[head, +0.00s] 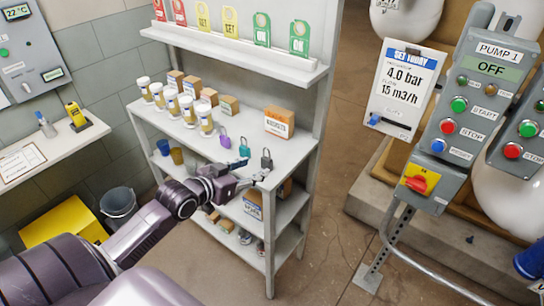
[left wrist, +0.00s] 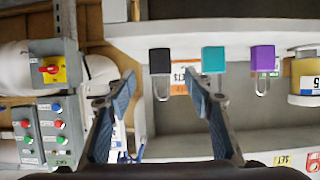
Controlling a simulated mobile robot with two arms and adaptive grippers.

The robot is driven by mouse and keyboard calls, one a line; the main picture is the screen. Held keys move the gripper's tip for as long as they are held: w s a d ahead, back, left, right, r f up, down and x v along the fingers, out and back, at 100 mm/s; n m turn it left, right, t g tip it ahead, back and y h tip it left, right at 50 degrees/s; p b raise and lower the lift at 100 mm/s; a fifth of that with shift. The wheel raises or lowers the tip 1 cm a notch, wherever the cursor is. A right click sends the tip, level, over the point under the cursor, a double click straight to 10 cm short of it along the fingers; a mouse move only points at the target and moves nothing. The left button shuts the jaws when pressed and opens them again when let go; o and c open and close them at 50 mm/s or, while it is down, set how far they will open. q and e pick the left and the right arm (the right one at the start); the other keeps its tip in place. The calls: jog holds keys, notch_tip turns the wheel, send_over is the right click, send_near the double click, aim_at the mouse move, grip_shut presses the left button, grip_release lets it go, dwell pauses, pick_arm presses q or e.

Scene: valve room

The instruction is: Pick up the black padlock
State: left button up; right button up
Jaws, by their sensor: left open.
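The black padlock (head: 267,160) is at the front right of the shelf unit's upper surface, with a teal padlock (head: 244,149) and a purple padlock (head: 224,140) to its left. My left gripper (head: 252,172) is open and empty at the shelf's front edge, just short of the black padlock. In the left wrist view, which looks upside down, the black padlock (left wrist: 160,62) appears between the two spread fingertips (left wrist: 160,76), beyond them. The teal padlock (left wrist: 214,60) shows just right of the right fingertip there. My right gripper is not in view.
An orange-labelled box (head: 279,122) stands behind the padlocks. Several white-lidded jars (head: 187,111) and small boxes stand further left on the surface (head: 215,165). A pump control panel (head: 474,105) stands to the right, with clear floor (head: 325,240) between.

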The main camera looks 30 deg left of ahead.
aim_at(265, 162)
pick_arm(q)
jog(key=shift+x, duration=1.2)
jog(key=shift+w+a, duration=0.1)
jog(key=shift+w, duration=0.1)
jog(key=shift+w+p, duration=0.15)
jog(key=shift+p, duration=0.3)
jog(key=p+x, duration=0.1)
jog(key=x, duration=0.2)
jog(key=shift+w, duration=0.25)
jog(key=shift+w+f, duration=0.3)
jog(key=shift+w, duration=0.15)
jog(key=shift+s, duration=0.15)
jog(key=shift+c, duration=0.9)
jog(key=c, duration=0.8)
jog(key=shift+c, duration=1)
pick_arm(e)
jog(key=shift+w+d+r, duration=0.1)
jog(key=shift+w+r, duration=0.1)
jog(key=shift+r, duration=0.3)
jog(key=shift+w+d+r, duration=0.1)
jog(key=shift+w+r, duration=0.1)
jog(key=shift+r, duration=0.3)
